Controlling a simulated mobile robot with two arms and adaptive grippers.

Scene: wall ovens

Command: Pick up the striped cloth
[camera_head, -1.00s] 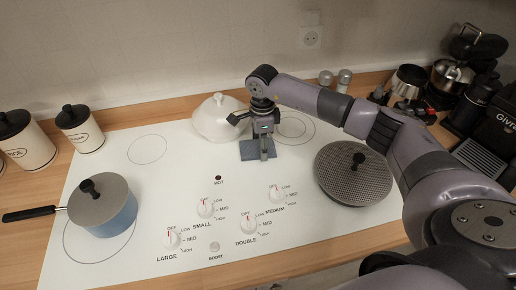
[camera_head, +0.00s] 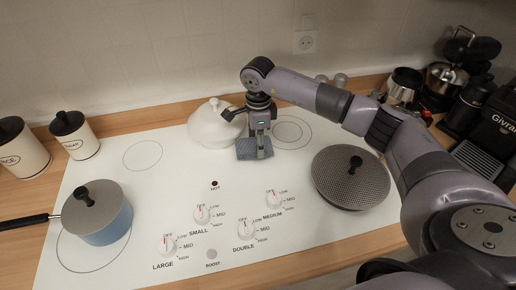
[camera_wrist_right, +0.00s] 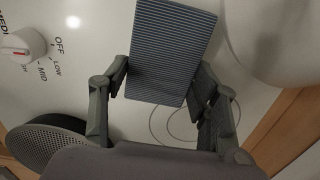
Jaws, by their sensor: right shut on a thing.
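The striped cloth (camera_head: 245,149), blue-grey with fine lines, is at the back middle of the white cooktop, just in front of the white domed dish. It also shows in the right wrist view (camera_wrist_right: 172,45) as a flat rectangle between the fingers. My right gripper (camera_head: 261,152) points down at the cloth and is shut on it. In the wrist view its fingers (camera_wrist_right: 162,80) stand on either side of the cloth's near end. The cloth looks slightly raised, but the gap below it is hard to judge. My left gripper is not in view.
The white domed dish (camera_head: 214,126) stands close behind the cloth. A round pan with a perforated lid (camera_head: 350,182) is to the right. A blue pot (camera_head: 108,222) is at the left. Several knobs sit at the front. The cooktop's middle left is clear.

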